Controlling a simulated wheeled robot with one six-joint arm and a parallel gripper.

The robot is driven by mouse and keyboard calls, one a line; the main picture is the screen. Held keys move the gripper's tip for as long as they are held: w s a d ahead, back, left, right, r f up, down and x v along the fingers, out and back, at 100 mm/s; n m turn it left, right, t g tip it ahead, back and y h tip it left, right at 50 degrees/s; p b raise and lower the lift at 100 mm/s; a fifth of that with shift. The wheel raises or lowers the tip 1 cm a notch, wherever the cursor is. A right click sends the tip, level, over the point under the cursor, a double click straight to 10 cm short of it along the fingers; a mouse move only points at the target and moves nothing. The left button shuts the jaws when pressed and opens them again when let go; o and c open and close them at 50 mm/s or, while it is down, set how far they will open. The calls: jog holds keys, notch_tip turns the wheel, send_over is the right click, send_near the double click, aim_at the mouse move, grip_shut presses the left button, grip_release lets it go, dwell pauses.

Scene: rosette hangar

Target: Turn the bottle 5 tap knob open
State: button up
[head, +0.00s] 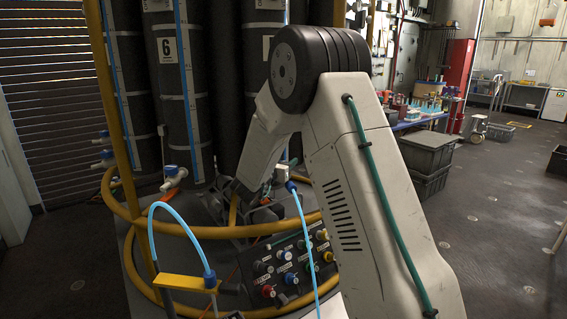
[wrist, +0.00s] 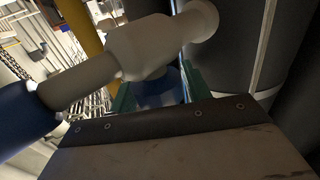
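In the wrist view a white tap (wrist: 150,45) juts from a dark bottle (wrist: 235,60). Its blue knob (wrist: 158,90) lies between the two green fingers of my gripper (wrist: 160,92), one on each side. The knob nearly fills the gap; I cannot tell whether the fingers press on it. The white spout slants left to a blue end (wrist: 28,115). In the head view my arm hides much of the bottle behind it, whose label (head: 266,47) is only partly visible. The tap (head: 281,174) shows beside my arm with a light blue hose; its knob and my fingertips are not clear there.
A bottle marked 6 (head: 167,48) stands left, with its own blue-knobbed tap (head: 174,176). A yellow rail (head: 133,212) circles the bottles. A panel of coloured knobs (head: 290,262) sits low in front. Dark crates (head: 428,152) stand right; the floor beyond is open.

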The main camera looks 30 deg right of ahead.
jog(key=c, duration=0.6)
jog(key=shift+o, duration=0.2)
jog(key=n+t+y, duration=0.1)
jog(key=t, duration=0.1)
jog(key=n+t+y, duration=0.2)
jog(key=shift+w+a, duration=0.15)
jog(key=shift+w+a+n+t+y, duration=0.15)
jog(key=shift+n+t+y, duration=0.85)
jog(key=shift+y, duration=0.35)
jog(key=shift+w+a+n+t+y, duration=0.15)
jog(key=shift+n+t+y, duration=0.65)
jog(key=shift+n+y, duration=0.5)
jog(key=shift+y, duration=0.25)
jog(key=o, duration=1)
